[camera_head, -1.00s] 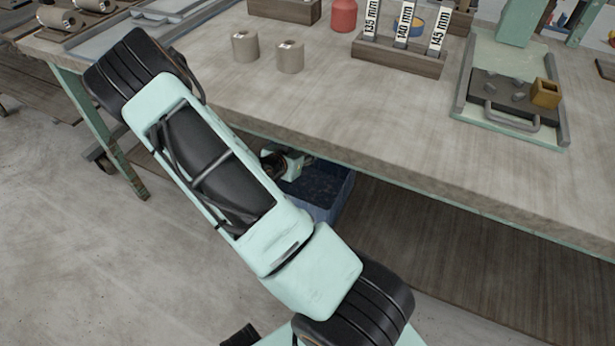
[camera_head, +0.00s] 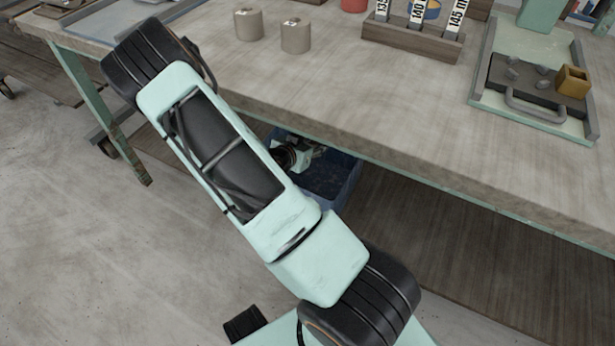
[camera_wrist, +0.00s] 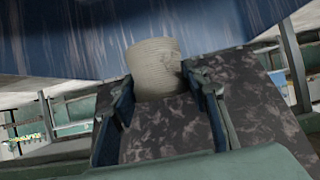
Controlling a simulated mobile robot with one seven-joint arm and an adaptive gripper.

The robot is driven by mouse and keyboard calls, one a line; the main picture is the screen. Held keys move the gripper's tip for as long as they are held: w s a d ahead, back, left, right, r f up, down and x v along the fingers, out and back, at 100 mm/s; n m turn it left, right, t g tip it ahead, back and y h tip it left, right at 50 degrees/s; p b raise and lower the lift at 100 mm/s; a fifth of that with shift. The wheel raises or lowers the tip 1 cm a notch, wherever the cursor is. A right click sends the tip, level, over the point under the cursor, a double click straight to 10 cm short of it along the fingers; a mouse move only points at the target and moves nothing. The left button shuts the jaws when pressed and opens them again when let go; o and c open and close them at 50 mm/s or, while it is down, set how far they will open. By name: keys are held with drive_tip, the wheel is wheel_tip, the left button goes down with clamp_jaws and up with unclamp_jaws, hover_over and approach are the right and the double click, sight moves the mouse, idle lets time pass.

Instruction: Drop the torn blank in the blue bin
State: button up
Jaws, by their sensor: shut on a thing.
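The torn blank (camera_wrist: 153,62) is a pale grey-beige ridged clay cylinder in the wrist view. My gripper (camera_wrist: 164,92) is shut on it, with a dark finger on each side. In the head view my gripper (camera_head: 303,153) is partly hidden behind my arm, at the left part of the blue bin (camera_head: 345,190). The bin stands below the table's front edge, and its inside looks dark. The blank cannot be made out in the head view. In the wrist view a streaked blue surface fills the top, and a dark mottled surface lies behind the fingers.
The worktable (camera_head: 400,150) overhangs the bin. On it stand two clay cylinders (camera_head: 249,24) (camera_head: 296,36), a wooden rack (camera_head: 410,40) with number labels, and a tray (camera_head: 535,125) holding a dark board and an ochre block. Open floor (camera_head: 80,250) lies at left.

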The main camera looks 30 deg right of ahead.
drive_tip(key=shift+f+b, duration=0.35)
drive_tip(key=shift+f, duration=0.55)
drive_tip(key=o, duration=1.4)
drive_tip(key=shift+o, duration=0.2)
drive_tip(key=v, duration=1.2)
